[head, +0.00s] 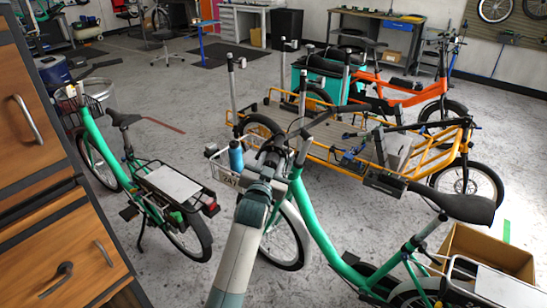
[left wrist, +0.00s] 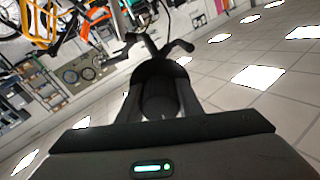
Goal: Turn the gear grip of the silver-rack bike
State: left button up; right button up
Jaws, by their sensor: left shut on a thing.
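A green bike (head: 319,226) stands close in front of me, with a pale rack (head: 485,286) behind its black saddle (head: 455,206) at the lower right. My left arm reaches up from the bottom to its handlebar. My left gripper (head: 272,160) is at the near handlebar end, and the arm partly hides the grip. In the left wrist view, the gripper (left wrist: 158,97) is shut around a dark, rounded grip (left wrist: 158,82). The grip's turn angle cannot be read. My right gripper is not in view.
A blue bottle (head: 236,154) stands in the front basket. A second green bike (head: 105,157) with a grey rack plate stands left, beside wooden drawers (head: 35,125). An orange cargo bike (head: 350,160) is behind. A cardboard box (head: 490,252) is right. Floor is free at centre left.

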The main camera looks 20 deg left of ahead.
pick_arm(q)
jog(key=shift+n, duration=0.7)
jog(key=o, duration=1)
jog(key=shift+o, duration=0.2)
jog(key=shift+s, duration=0.1)
jog(key=s+d+b, duration=0.1)
jog(key=s+b, duration=0.3)
jog(key=s, duration=1.3)
jog(key=shift+d+f, duration=0.2)
jog(key=shift+f, duration=0.15)
